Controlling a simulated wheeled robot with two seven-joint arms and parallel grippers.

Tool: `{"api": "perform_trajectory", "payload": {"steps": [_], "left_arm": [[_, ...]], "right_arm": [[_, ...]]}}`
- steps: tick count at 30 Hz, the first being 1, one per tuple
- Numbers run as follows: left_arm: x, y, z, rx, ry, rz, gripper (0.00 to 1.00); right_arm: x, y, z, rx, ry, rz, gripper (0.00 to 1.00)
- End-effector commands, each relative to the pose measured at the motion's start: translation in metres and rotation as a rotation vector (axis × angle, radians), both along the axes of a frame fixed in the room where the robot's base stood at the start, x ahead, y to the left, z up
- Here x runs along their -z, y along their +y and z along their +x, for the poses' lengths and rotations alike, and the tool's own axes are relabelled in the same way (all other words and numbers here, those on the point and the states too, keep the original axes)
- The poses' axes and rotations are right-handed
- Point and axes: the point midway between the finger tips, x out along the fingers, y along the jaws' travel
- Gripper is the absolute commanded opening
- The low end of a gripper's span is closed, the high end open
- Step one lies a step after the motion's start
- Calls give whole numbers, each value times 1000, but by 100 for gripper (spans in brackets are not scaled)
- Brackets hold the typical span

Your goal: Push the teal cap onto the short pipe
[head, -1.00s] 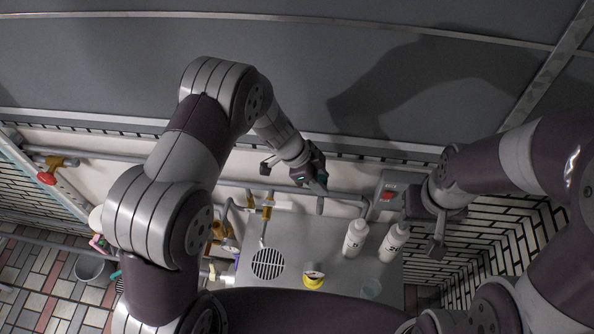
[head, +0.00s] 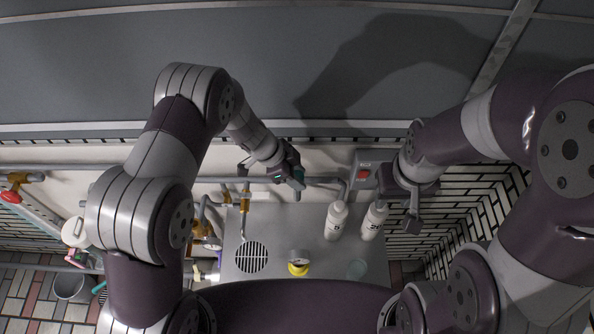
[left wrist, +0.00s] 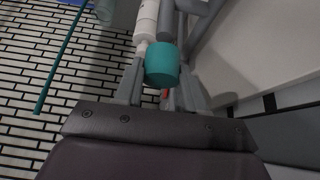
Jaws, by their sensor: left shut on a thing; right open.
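The teal cap (left wrist: 161,64) sits between the fingers of my left gripper in the left wrist view. My left gripper (head: 293,183) is shut on it, held in front of the grey pipe run (head: 322,181) along the back wall. In the head view only a small patch of teal shows at this gripper. I cannot tell for certain which pipe end is the short pipe. Grey pipework (left wrist: 193,8) shows beyond the cap in the left wrist view. My right gripper (head: 412,222) is open and empty, right of the two white bottles.
Two white bottles (head: 337,220) (head: 373,220) stand on the grey worktop (head: 275,225) near its back right. A yellow-based round item (head: 298,268) and a round grate (head: 251,257) are nearer me. A grey box with a red switch (head: 364,172) is on the wall.

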Motion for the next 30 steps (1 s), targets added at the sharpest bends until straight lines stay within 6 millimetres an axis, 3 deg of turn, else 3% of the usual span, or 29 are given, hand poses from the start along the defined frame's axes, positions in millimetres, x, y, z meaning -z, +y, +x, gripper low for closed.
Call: {"api": "perform_trajectory", "payload": {"steps": [6,30], "left_arm": [[10,0,0,1,-2,0,7],[8,0,0,-1,-1,0,7]], "right_arm": [[6,0,0,0,0,0,43],[-3,0,0,0,0,0,43]]}}
